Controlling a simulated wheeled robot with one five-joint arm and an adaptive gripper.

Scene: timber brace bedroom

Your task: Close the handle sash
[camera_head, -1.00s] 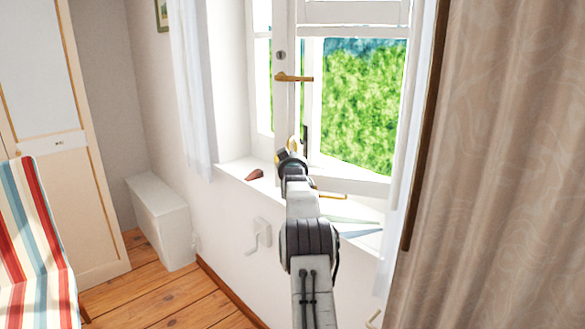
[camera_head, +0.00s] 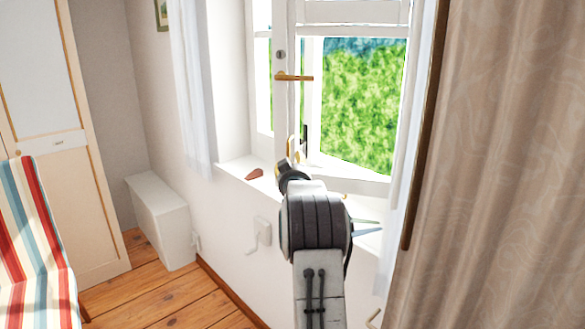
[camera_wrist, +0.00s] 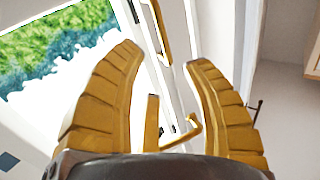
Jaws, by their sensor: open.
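The handle sash (camera_head: 283,120) is a white framed window leaf with a brass lever handle (camera_head: 295,77) on its stile. It stands ajar, with green foliage behind the glass. My gripper (camera_head: 293,148) is low in front of the sash, below the handle, its fingers partly hidden by my wrist. In the wrist view my yellow fingers (camera_wrist: 165,60) are open, apart and empty. A white frame edge (camera_wrist: 178,90) shows between them, with a brass bar (camera_wrist: 159,28) at the top and a bent brass piece (camera_wrist: 185,134) lower down. I cannot tell whether the fingers touch anything.
A white sill (camera_head: 235,172) holds a small reddish-brown object (camera_head: 255,174) left of my arm. A beige curtain (camera_head: 510,160) hangs close on the right. A white box (camera_head: 160,220) and a striped chair (camera_head: 35,240) stand at the left, with bare wooden floor between.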

